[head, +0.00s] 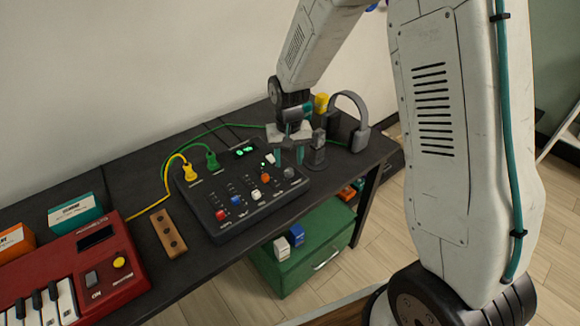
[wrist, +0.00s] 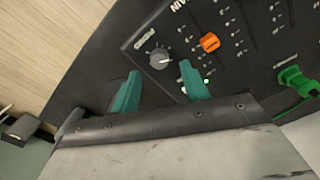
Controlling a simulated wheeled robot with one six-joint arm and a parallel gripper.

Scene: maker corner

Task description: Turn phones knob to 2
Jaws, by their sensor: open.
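The mixer (head: 225,226) is a dark box on the black table. Its grey knob (head: 289,173) at the right end, beside a small label I take for phones, also shows in the wrist view (wrist: 159,59). A light mark shows on that knob, but the number it points to is too small to read. My gripper (head: 289,157) hangs above the mixer's right end. In the wrist view its teal fingers (wrist: 160,74) are apart and empty, with the grey knob just ahead of the gap between them. I see no contact.
An orange knob (head: 265,178) stands beside the grey one, with white, blue and red knobs further left. Green (head: 212,161) and yellow (head: 190,174) plugs rise at the mixer's back. Headphones (head: 352,120) on a stand are behind right. A red keyboard (head: 85,262) lies left.

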